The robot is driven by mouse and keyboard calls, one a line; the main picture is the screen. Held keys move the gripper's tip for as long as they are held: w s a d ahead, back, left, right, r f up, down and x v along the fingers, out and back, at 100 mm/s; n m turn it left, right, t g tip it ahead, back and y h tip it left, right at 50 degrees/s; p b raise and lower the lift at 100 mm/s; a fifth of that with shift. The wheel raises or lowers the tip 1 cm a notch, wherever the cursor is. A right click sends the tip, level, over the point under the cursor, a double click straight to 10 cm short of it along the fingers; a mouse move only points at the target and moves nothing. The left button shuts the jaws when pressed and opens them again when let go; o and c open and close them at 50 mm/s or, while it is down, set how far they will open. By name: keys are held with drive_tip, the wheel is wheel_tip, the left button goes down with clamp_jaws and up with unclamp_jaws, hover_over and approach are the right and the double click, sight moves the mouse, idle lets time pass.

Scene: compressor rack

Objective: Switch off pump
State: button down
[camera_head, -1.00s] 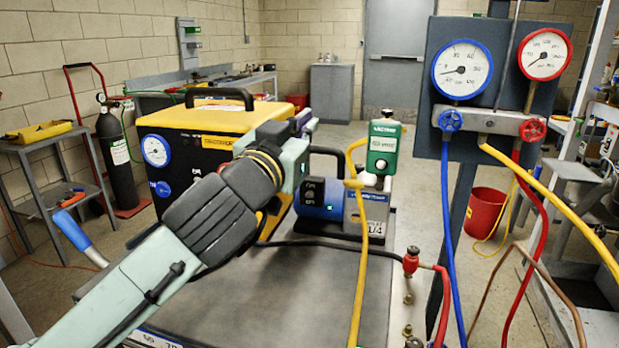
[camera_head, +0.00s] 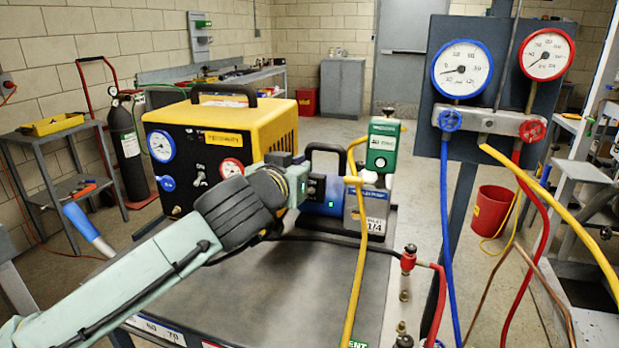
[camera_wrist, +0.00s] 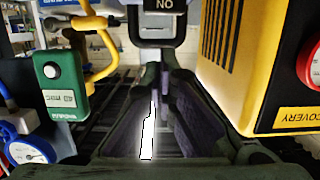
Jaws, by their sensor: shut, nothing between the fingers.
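The blue pump (camera_head: 327,209) stands on the cart top in the head view, with a dark handle, a small dark panel (camera_head: 316,190) and a green light on the side facing me. My gripper (camera_head: 290,160) is just left of this panel, partly hidden behind my wrist. I cannot tell whether it touches the pump. In the wrist view my gripper (camera_wrist: 158,78) is shut and empty, its dark fingers together. A dark handle (camera_wrist: 160,44) shows beyond the fingertips. The pump's switch is not clearly visible.
The yellow recovery machine (camera_head: 240,125) stands close left of my gripper. A green vacuum gauge (camera_head: 382,145) and a yellow hose (camera_head: 358,260) are on the right. The gauge manifold (camera_head: 500,70) stands further right. The near cart top (camera_head: 300,280) is mostly clear.

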drive_tip(key=p, duration=0.1)
hover_over(311, 191)
drive_tip(key=f, duration=0.1)
drive_tip(key=shift+s+f, duration=0.2)
drive_tip(key=shift+f, duration=1.05)
drive_tip(key=shift+s+a+f+p, duration=0.15)
drive_tip(key=shift+s+f+p, duration=0.2)
drive_tip(key=shift+f, duration=0.3)
drive_tip(key=shift+f, duration=0.1)
